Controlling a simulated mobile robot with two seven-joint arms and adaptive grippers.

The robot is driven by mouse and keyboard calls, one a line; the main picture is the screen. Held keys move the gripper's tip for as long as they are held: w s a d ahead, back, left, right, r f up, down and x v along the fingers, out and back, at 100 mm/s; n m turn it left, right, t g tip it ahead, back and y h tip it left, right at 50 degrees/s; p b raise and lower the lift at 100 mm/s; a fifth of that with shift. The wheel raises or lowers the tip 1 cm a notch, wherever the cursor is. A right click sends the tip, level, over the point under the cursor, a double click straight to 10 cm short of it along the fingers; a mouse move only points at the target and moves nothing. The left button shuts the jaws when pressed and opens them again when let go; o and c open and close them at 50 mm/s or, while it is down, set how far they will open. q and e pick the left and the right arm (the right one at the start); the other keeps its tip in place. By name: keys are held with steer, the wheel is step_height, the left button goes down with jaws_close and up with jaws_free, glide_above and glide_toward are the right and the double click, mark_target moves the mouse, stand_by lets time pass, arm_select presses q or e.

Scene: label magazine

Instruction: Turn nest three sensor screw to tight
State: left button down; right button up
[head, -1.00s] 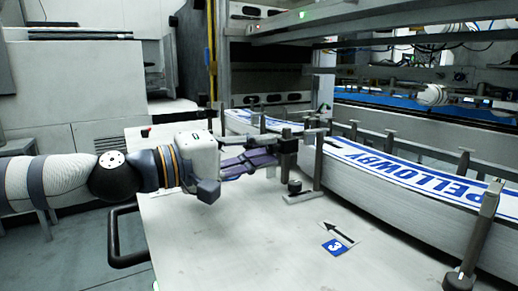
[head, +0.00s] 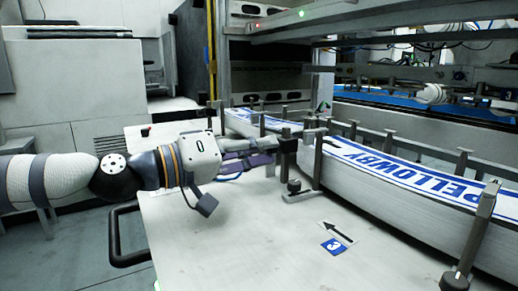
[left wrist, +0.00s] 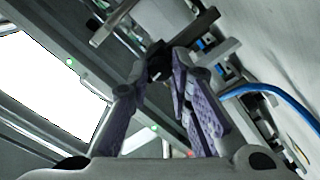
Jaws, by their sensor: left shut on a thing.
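My left gripper (head: 287,146) comes in from the left above the table, at the near side of the label stack. It also shows in the left wrist view (left wrist: 160,70), with its purple-padded fingers closed in on a small dark piece (left wrist: 157,60) between the tips. I take this piece to be the sensor screw; the fingers mostly hide it and its turn cannot be read. The nest marker, a blue label with a 3 (head: 334,246) and a black arrow, lies on the table in front. My right gripper is not in view.
A black knob (head: 294,186) sits on a bracket foot below my gripper. The table (head: 230,250) is clear at front left. A red light (head: 257,25) shows on the frame above.

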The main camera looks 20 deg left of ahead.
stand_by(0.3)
arm_select(q)
steer(key=c, duration=1.7)
jaws_free()
